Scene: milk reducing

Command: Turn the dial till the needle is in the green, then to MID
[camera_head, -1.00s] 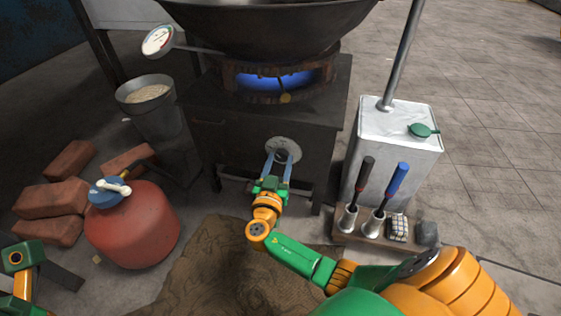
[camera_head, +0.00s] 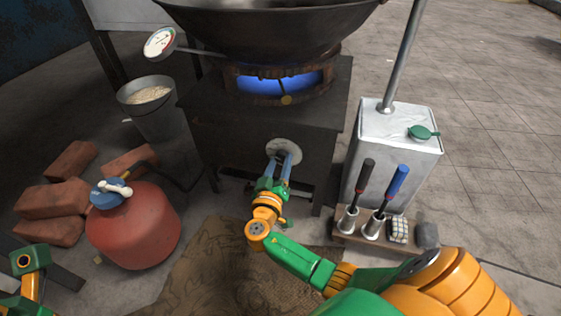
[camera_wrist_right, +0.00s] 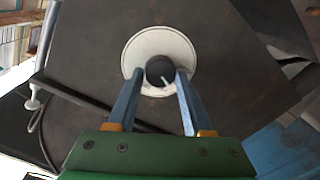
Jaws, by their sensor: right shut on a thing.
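The dial is a black knob (camera_wrist_right: 159,70) with a white pointer mark, on a pale round plate (camera_head: 284,151) on the stove's front. In the right wrist view the mark points down and slightly right. My right gripper (camera_head: 284,160) has its two blue fingers shut on the knob, one on each side; the fingers also show in the right wrist view (camera_wrist_right: 158,84). The gauge (camera_head: 159,42) has a pale round face with red and green marks, left of the wok; its needle is too small to read. My left arm shows at the lower left, its fingers out of view.
Blue flame (camera_head: 278,82) burns under the wok (camera_head: 268,28). A red gas cylinder (camera_head: 133,225) and bricks (camera_head: 54,198) stand left. A white can (camera_head: 398,140) and a rack with tools (camera_head: 350,238) stand right of the stove.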

